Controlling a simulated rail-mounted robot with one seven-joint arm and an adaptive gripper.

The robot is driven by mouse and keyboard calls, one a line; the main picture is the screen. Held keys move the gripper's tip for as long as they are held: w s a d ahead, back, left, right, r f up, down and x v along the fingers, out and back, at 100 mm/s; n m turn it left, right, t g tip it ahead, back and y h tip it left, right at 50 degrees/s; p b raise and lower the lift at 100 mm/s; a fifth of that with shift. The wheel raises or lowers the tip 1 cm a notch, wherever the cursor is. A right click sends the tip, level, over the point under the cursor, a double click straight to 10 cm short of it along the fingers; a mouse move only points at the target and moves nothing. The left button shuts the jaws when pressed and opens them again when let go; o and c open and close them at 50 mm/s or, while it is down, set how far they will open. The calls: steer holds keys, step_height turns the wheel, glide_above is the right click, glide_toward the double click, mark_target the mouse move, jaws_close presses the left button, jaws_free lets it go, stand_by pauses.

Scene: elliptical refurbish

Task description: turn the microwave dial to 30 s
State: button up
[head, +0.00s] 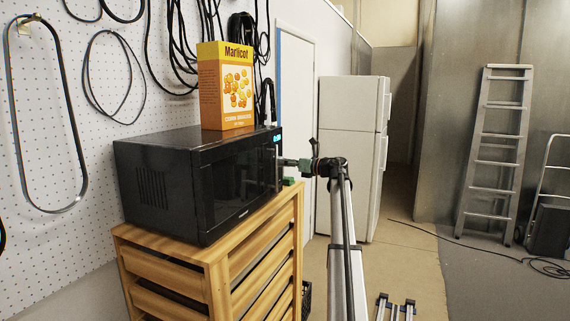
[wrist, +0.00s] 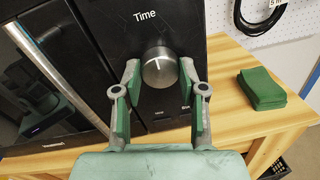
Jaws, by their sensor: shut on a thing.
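The black microwave (head: 165,170) stands on a wooden drawer cabinet, its front facing right in the head view. Its round silver dial (wrist: 159,68) shows in the wrist view below the word "Time", with a short light mark near its upper middle. My gripper (wrist: 159,70) is shut on the dial, with one green-padded finger on each side of it. In the head view my gripper (head: 287,162) reaches the control side of the microwave from the right, and the dial is hidden there. A small lit display (head: 277,138) shows on the microwave, but its digits are too small to read.
A yellow and orange cereal box (head: 226,86) stands on the microwave. Folded green cloths (wrist: 261,88) lie on the wooden cabinet top (wrist: 235,125) beside the microwave. A white fridge (head: 347,150) and a ladder (head: 496,150) stand farther back. Cables hang on the pegboard.

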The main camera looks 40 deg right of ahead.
steer(key=shift+r+m, duration=0.1)
steer(key=shift+m, duration=0.3)
steer(key=shift+m+p, duration=1.3)
steer(key=shift+m, duration=1)
steer(key=shift+w, duration=0.1)
steer(key=o, duration=1.2)
steer(key=shift+c, duration=0.2)
steer(key=v, duration=1.2)
steer(key=shift+r, duration=0.2)
